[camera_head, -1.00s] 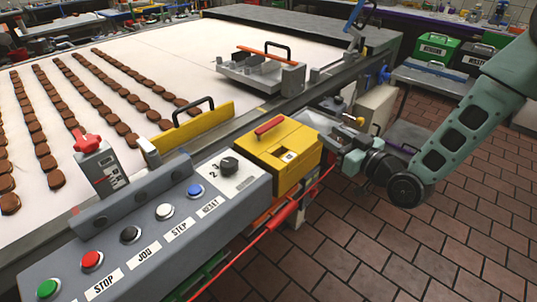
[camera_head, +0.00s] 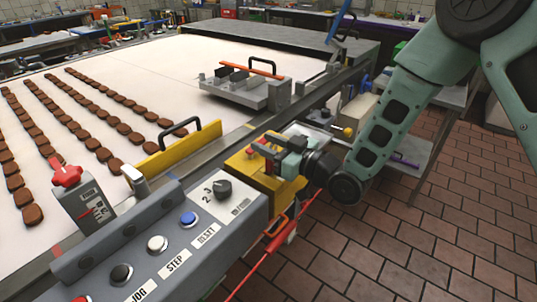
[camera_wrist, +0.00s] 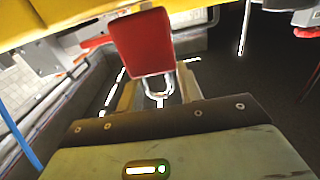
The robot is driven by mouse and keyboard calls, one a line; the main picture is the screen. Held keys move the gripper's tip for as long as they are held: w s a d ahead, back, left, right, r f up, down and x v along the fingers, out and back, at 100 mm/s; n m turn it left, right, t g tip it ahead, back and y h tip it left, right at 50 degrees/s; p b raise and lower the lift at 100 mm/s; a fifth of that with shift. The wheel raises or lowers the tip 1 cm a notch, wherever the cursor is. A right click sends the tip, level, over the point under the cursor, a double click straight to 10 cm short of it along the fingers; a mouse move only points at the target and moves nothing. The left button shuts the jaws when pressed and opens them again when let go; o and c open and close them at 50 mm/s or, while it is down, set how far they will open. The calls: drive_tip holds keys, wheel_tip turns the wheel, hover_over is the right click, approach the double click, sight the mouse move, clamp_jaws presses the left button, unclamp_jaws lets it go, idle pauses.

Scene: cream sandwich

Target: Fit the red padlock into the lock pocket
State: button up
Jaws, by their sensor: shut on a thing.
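The red padlock (camera_wrist: 140,43) shows in the wrist view, its body hanging out past my gripper (camera_wrist: 158,92). My fingers are shut around its metal shackle (camera_wrist: 158,88). In the head view my gripper (camera_head: 270,155) is over the yellow box (camera_head: 244,168) at the end of the control console. A small red patch (camera_head: 251,151) at its tip looks like the padlock. A yellow surface (camera_wrist: 60,18) is close to the padlock in the wrist view; I cannot tell whether they touch. I cannot make out the lock pocket; my gripper covers part of the box top.
The grey console (camera_head: 165,235) with its buttons and knob lies left of the box. A yellow guard with a black handle (camera_head: 175,150) stands beside the white belt (camera_head: 150,70) carrying rows of brown biscuits. A red cable (camera_head: 262,262) runs below. Open tiled floor lies right.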

drive_tip(key=shift+f, duration=1.65)
drive_tip(key=shift+f, duration=0.1)
drive_tip(key=o, duration=1)
drive_tip(key=shift+o, duration=0.2)
